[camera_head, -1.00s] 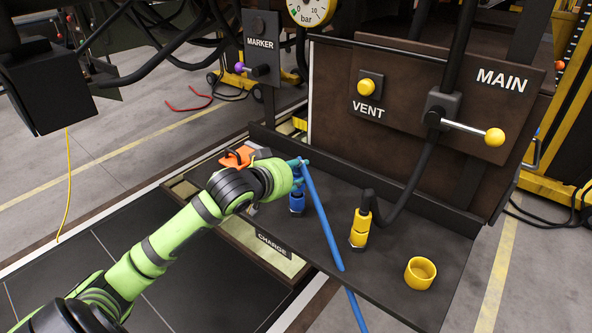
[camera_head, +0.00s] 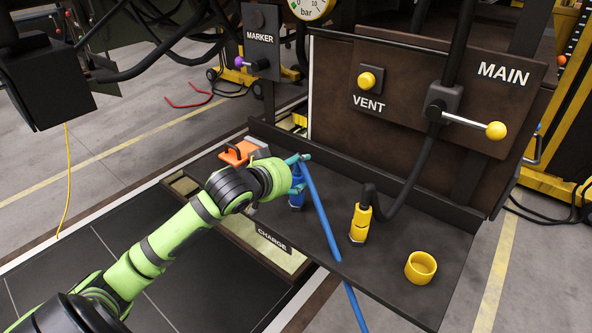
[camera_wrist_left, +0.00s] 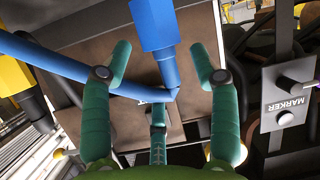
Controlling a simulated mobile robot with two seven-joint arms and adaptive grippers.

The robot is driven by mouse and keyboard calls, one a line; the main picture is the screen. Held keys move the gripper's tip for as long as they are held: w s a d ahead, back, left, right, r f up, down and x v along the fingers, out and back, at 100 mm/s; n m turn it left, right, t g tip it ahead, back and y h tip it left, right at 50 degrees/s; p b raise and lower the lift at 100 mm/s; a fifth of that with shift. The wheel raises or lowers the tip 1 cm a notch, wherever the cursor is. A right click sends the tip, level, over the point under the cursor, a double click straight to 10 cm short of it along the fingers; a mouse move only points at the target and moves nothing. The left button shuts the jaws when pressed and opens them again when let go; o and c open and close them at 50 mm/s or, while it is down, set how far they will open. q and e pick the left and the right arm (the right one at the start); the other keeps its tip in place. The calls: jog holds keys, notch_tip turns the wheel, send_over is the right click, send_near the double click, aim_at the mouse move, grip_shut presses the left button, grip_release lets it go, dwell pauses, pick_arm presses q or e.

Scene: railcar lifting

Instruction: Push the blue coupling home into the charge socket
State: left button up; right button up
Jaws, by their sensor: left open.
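The blue coupling (camera_head: 297,200) stands upright on the dark shelf (camera_head: 390,245) behind the CHARGE label (camera_head: 273,239). Its blue hose (camera_head: 322,212) leaves the top and slants down over the shelf's front edge. My left gripper (camera_head: 300,163) is at the top of the coupling, its green fingers partly hidden by my wrist. In the left wrist view, the open fingers (camera_wrist_left: 163,62) spread around the coupling's narrow end and hose bend, with gaps visible at both sides. The hexagonal coupling body (camera_wrist_left: 153,24) lies beyond the fingertips. The charge socket is hidden, so I cannot tell how deep the coupling sits.
A yellow coupling (camera_head: 360,222) with a black hose stands to the right, near an empty yellow ring (camera_head: 421,267). An orange piece (camera_head: 238,152) lies behind my left wrist. The brown panel (camera_head: 420,95) with VENT knob and MAIN lever rises behind the shelf.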

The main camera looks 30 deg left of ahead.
pick_arm(q)
jog(key=v, duration=0.7)
jog(key=shift+s+r, duration=0.1)
